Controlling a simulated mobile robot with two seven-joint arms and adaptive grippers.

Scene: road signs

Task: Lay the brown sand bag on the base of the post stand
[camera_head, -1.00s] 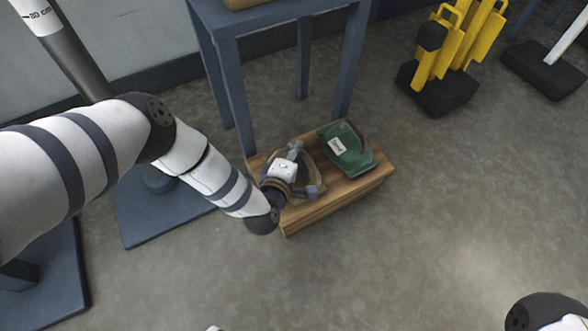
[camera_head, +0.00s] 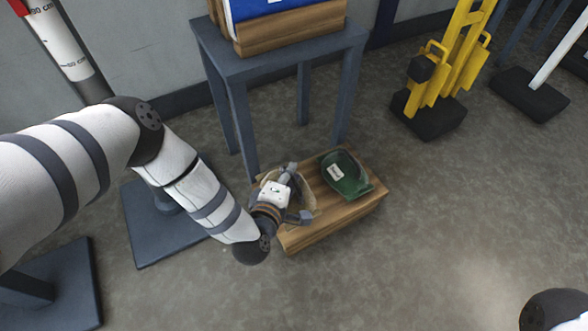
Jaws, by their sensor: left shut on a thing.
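My left gripper (camera_head: 292,194) is over the left half of a low wooden crate. It is shut on the brown sand bag (camera_head: 308,202), which is mostly hidden beneath it; I cannot tell whether the bag is clear of the crate. A flat dark blue-grey base (camera_head: 155,240) with a short round socket lies on the floor left of the crate, partly behind my left arm. I cannot tell for sure that it is the post stand's base. Of my right arm, only a dark and white part shows at the bottom right; its gripper is out of view.
A green bag (camera_head: 345,174) with a white label lies on the crate (camera_head: 338,222), right of the gripper. A blue-grey table (camera_head: 290,62) stands behind it. Yellow barrier parts (camera_head: 462,50) on a black foot are at the back right.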

